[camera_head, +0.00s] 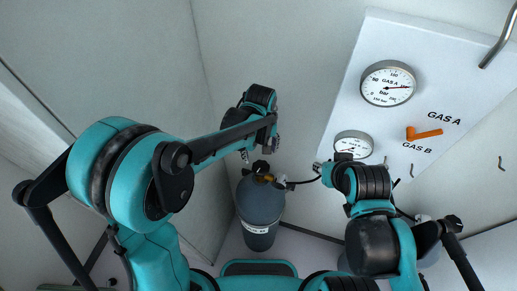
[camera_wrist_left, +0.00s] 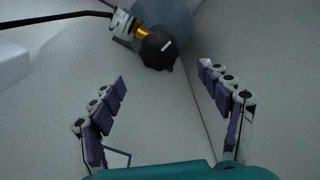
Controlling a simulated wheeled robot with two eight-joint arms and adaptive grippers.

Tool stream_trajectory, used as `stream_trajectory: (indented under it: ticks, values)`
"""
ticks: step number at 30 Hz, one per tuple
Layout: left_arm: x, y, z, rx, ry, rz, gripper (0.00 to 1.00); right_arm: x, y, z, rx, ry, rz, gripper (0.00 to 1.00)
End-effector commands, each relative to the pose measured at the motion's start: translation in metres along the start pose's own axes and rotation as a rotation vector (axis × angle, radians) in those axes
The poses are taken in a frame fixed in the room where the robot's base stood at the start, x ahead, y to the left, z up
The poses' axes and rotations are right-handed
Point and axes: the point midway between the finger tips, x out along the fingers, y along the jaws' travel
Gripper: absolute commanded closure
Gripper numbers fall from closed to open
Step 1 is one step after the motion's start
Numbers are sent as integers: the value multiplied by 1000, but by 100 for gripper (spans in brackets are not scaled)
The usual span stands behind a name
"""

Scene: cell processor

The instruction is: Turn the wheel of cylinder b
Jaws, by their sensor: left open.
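A grey-blue gas cylinder (camera_head: 260,202) stands upright near the wall corner, its label too small to read. Its black valve wheel (camera_head: 260,166) sits on top, beside a brass fitting. My left gripper (camera_head: 260,150) is open and empty just above the wheel in the head view. In the left wrist view the wheel (camera_wrist_left: 158,49) lies ahead of and roughly between the two spread fingers (camera_wrist_left: 162,78), apart from them. My right arm's end (camera_head: 335,175) is in front of the gas panel; its fingers cannot be made out.
A white panel (camera_head: 395,40) on the right wall carries two round gauges (camera_head: 388,83) (camera_head: 354,144) and an orange handle (camera_head: 424,133). A thin black hose (camera_head: 305,181) runs from the cylinder's fitting toward the panel. Wall surfaces close in left of and behind the cylinder.

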Motion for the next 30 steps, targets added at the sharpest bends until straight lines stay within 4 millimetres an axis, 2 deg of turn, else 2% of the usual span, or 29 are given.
stream_trajectory:
  ticks: [15, 26, 30]
  values:
    - [71, 0, 1, -5, -5, -3, 23, 3, 0, 3, 0, 0, 0, 67]
    - [78, -1, 1, -4, -4, -3, 23, 3, 0, 2, 0, 0, 0, 67]
    - [78, -1, 1, -4, -4, -3, 58, 3, 0, 2, 0, 0, 0, 67]
